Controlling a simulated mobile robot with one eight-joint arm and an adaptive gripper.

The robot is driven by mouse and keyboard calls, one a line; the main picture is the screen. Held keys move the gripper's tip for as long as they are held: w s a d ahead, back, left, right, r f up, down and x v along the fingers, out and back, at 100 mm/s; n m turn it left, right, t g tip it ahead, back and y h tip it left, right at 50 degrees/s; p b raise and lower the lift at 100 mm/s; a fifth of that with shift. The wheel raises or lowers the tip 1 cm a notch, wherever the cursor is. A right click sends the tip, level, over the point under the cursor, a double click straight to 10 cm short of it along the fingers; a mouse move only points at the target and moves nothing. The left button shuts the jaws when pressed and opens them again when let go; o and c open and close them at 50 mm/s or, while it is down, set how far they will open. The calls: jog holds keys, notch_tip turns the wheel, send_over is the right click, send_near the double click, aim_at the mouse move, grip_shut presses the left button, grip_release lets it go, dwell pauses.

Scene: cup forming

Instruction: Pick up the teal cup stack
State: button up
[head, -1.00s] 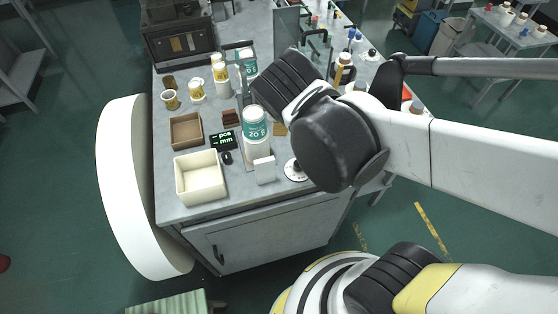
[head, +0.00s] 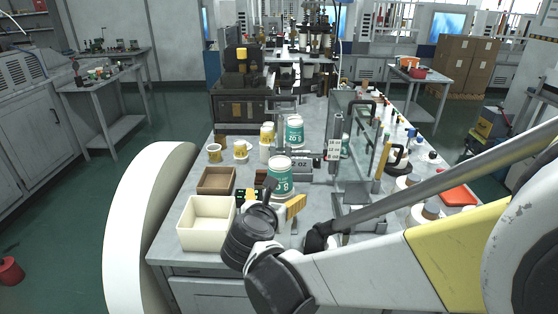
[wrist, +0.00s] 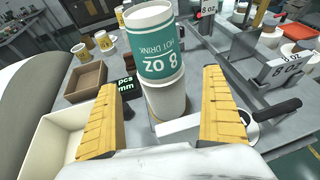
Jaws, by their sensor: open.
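The teal cup stack (head: 281,178) stands upright on the bench, with a teal band marked 8 oz and white below. It also shows large in the wrist view (wrist: 158,55), ahead of my gripper and between the lines of its two fingers. My gripper (head: 273,199) is open, with yellow ribbed fingers spread apart. In the wrist view my gripper (wrist: 160,88) has one finger on each side of the stack, and nothing is held. The lower part of the stack is partly hidden in the head view. A second teal stack (head: 294,133) stands farther back.
A cream bin (head: 207,228) and a brown tray (head: 217,180) lie to the left of the stack. Yellow-banded cups (head: 240,149) stand behind them. A metal fixture with a size label (head: 303,161) and a clear panel (head: 360,130) stand to the right.

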aim_at(277, 196)
jog(key=b+x, duration=0.2)
jog(key=x, duration=0.3)
jog(key=shift+s+f, duration=0.15)
jog(key=shift+w+d, duration=0.1)
jog(key=shift+w, duration=0.3)
jog(key=c, duration=1.4)
